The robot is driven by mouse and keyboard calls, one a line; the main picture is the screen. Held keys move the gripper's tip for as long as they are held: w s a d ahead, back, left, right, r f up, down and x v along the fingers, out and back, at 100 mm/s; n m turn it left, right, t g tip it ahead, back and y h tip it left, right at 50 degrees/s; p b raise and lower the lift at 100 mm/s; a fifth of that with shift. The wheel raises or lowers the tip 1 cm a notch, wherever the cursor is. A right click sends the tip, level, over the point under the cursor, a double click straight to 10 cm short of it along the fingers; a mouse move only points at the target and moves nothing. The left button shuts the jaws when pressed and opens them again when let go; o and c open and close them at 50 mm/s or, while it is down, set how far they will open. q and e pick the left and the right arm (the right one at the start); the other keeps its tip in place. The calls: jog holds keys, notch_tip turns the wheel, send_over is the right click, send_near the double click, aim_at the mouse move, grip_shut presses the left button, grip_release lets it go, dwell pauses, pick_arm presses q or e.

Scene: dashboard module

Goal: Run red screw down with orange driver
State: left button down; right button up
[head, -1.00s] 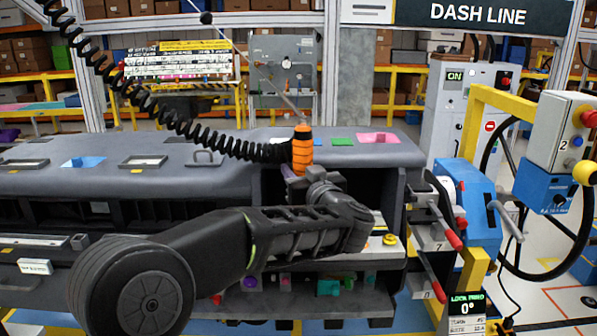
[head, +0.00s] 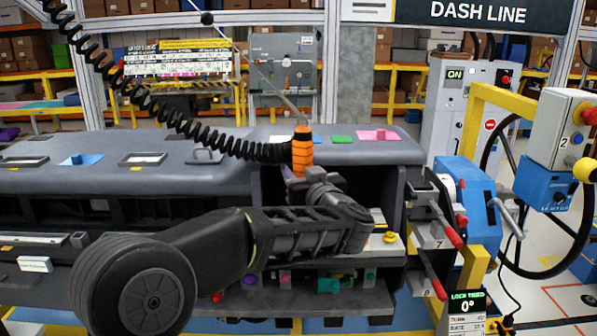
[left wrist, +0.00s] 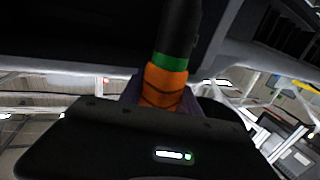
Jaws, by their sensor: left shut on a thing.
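The orange driver (head: 303,150) stands nearly upright at the front edge of the dashboard module's grey top, with a black coiled cord joined to it. My left gripper (head: 303,178) is shut on its lower part. In the left wrist view, the driver's orange body (left wrist: 165,85) with a green band and a black section rises beyond my dark gripper housing. My arm hides much of the open bay below. I cannot make out the red screw or the driver's tip. My right gripper is not in view.
The grey dashboard module (head: 100,180) spans the left and middle. A blue unit (head: 477,205) with red-ended levers stands close on the right, beside a yellow frame (head: 473,120). Small coloured parts lie on the lower shelf. A yellow knob (head: 389,237) sits right of my wrist.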

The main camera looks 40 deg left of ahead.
pick_arm(q)
jog(key=shift+f, duration=0.45)
dwell(0.6)
jog(key=shift+p, duration=0.35)
dwell(0.9)
jog(key=shift+f+p, duration=0.4)
jog(key=shift+p, duration=0.35)
dwell(2.4)
jog(key=shift+d, duration=0.1)
jog(key=shift+r+p, duration=1.25)
jog(key=shift+r, duration=0.05)
jog(key=shift+r+p, duration=1.8)
jog(key=shift+p, duration=0.1)
jog(key=shift+f, duration=0.1)
